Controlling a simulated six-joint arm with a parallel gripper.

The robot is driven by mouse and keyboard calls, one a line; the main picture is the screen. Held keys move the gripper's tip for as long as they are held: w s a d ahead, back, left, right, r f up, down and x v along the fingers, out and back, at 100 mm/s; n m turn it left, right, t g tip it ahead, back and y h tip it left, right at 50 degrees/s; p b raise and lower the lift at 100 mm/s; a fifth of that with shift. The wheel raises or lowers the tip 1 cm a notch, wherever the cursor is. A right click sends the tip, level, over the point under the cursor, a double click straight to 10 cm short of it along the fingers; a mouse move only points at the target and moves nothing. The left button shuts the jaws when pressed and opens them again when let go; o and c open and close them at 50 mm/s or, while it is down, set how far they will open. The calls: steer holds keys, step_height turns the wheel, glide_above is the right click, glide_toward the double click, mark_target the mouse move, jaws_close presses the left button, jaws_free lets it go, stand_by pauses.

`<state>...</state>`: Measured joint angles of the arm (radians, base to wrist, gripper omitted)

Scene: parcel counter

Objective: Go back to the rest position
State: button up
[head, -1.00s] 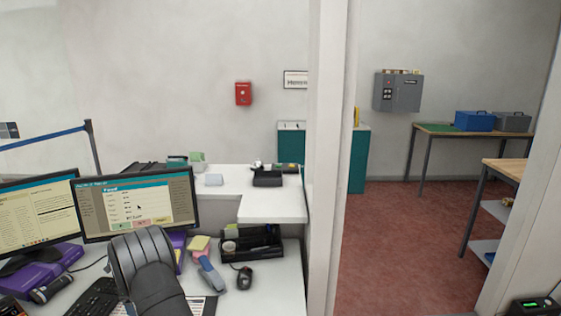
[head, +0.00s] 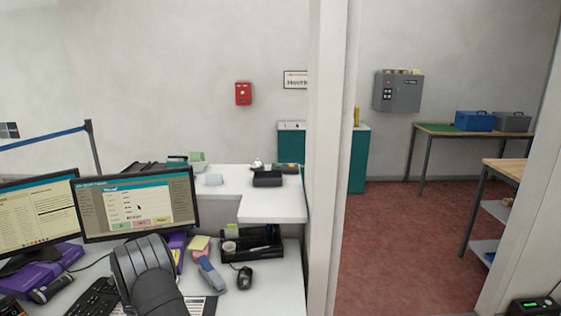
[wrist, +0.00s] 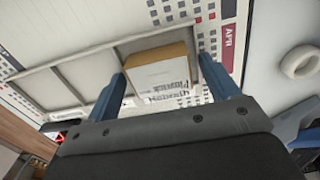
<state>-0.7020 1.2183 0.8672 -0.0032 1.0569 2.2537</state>
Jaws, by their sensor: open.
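My gripper (wrist: 162,68) shows in the wrist view as two blue fingers set apart, with a dark grey body behind them. It is open. A small block (wrist: 160,76) with tan edges and a white face with dark lettering lies in the view between the fingers. I see no finger closed on it, and I cannot tell how far it is from them. In the head view only a black, rounded part of my arm shows, low at the left above the desk; the fingers are hidden there.
Two monitors (head: 138,204), a keyboard (head: 92,299), a black organiser tray (head: 252,246) and a mouse (head: 245,278) crowd the desk. A white pillar (head: 328,150) stands at its right. A printed APR sheet (wrist: 228,36) and a white ring (wrist: 301,62) show in the wrist view.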

step_height(320, 180, up, 4)
steer(key=shift+r, duration=0.15)
steer(key=w+d+r, duration=0.2)
steer(key=d+r, duration=0.5)
steer(key=d, duration=0.5)
steer(key=s+d+n, duration=0.2)
steer(key=d+n, duration=0.7)
steer(key=d, duration=0.3)
steer(key=s+d+n, duration=0.2)
steer(key=d+n, duration=0.7)
steer(key=d, duration=0.4)
steer(key=shift+s+d, duration=0.25)
steer(key=shift+s, duration=0.05)
steer(key=shift+c, duration=0.2)
stand_by(1.3)
